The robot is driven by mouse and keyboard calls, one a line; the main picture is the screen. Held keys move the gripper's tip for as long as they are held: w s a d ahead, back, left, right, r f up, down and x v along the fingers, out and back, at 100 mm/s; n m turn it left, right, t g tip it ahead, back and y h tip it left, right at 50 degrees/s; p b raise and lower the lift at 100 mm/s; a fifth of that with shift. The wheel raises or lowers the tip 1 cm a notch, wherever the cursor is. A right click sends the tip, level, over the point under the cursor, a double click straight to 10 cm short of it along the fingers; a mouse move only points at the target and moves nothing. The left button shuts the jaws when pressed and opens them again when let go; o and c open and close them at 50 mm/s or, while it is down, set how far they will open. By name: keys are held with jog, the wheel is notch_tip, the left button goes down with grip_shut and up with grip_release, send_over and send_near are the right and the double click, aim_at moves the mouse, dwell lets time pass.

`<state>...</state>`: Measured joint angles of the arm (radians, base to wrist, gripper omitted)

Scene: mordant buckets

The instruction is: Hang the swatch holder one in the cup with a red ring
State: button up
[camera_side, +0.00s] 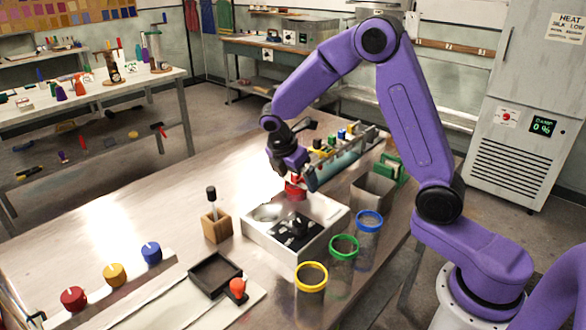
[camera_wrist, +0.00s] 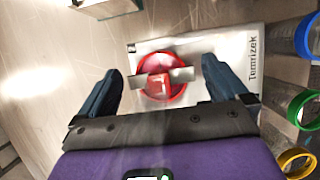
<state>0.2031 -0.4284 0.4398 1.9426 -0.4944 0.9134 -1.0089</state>
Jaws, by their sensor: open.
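The cup with a red ring (camera_side: 295,194) stands at the far part of a white appliance. In the wrist view its red rim (camera_wrist: 146,88) shows from above. The swatch holder one appears as a red block (camera_wrist: 158,84) with a grey bar (camera_wrist: 182,74) across the rim; the bar looks to rest on the ring, though exact contact is hard to tell. My gripper (camera_wrist: 161,70) is open, with one dark finger on each side of the holder and apart from it. In the side view my gripper (camera_side: 291,172) is just above the red-ringed cup and hides the holder.
The white appliance (camera_side: 256,232) carries a black panel. Cups with blue (camera_side: 369,220), green (camera_side: 344,246) and yellow (camera_side: 311,276) rings stand to its right. A grey bin (camera_side: 372,193) and a rack (camera_side: 340,165) are behind.

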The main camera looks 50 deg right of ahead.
jog(key=v, duration=1.7)
jog(key=shift+r, duration=0.2)
jog(key=shift+s+a, duration=0.1)
jog(key=shift+a, duration=0.05)
jog(key=s+f+m+y, duration=0.1)
jog(key=s+f, duration=0.2)
jog(key=s, duration=0.7)
jog(key=s+f+m+y, duration=0.2)
jog(key=s+f, duration=0.1)
jog(key=s, duration=0.7)
jog(key=s+f+m+y, duration=0.2)
jog(key=s+f, duration=0.2)
jog(key=s, duration=0.7)
jog(key=shift+a, duration=0.45)
